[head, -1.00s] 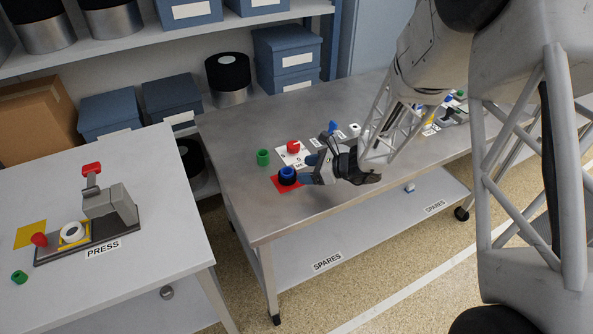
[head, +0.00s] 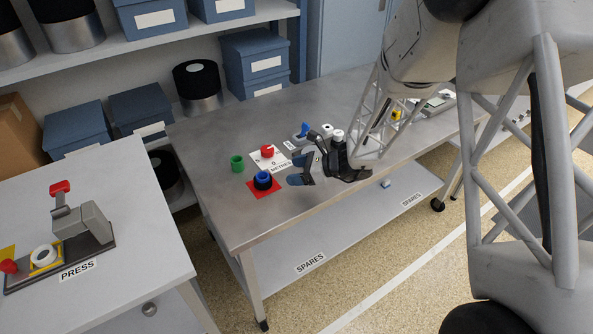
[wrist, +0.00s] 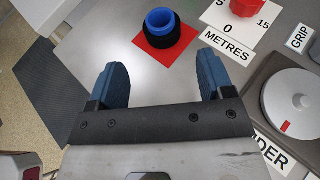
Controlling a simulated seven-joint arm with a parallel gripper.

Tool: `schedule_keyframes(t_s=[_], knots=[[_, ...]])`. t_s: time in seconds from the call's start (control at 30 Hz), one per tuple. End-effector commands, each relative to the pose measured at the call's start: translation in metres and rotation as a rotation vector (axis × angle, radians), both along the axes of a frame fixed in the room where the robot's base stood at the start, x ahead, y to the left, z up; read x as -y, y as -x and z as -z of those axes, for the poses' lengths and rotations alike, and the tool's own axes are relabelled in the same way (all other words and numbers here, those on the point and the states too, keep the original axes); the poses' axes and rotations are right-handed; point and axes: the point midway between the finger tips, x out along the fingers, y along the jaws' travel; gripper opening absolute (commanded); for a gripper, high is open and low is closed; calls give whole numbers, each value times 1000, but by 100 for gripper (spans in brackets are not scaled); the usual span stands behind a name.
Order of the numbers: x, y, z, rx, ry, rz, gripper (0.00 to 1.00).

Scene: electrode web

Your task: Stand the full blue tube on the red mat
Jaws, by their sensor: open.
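The blue tube (head: 263,177) stands upright on the red mat (head: 257,191), with dark material around its outside. In the wrist view the blue tube (wrist: 160,21) shows a blue rim and hollow top above a black body, on the red mat (wrist: 150,54). My gripper (head: 300,172) is to the right of the tube in the head view, apart from it. In the wrist view my gripper (wrist: 163,75) has its two blue fingers spread wide with nothing between them. The tube lies beyond the fingertips.
A green cup-like piece (head: 237,163) stands left of the mat. A red knob (head: 267,151) on a white METRES card is behind the mat. A round grey dial (wrist: 293,96) is at the right. The table's front left is clear. The press (head: 90,228) stands on the left table.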

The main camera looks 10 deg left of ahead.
Motion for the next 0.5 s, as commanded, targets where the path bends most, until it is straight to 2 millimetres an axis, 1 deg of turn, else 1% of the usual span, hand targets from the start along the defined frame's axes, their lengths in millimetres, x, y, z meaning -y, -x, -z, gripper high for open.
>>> schedule_keyframes(t_s=[0.37,0.5], knots=[[0,0,0,1,0,0,74],[3,2,-5,14,6,-11,74]])
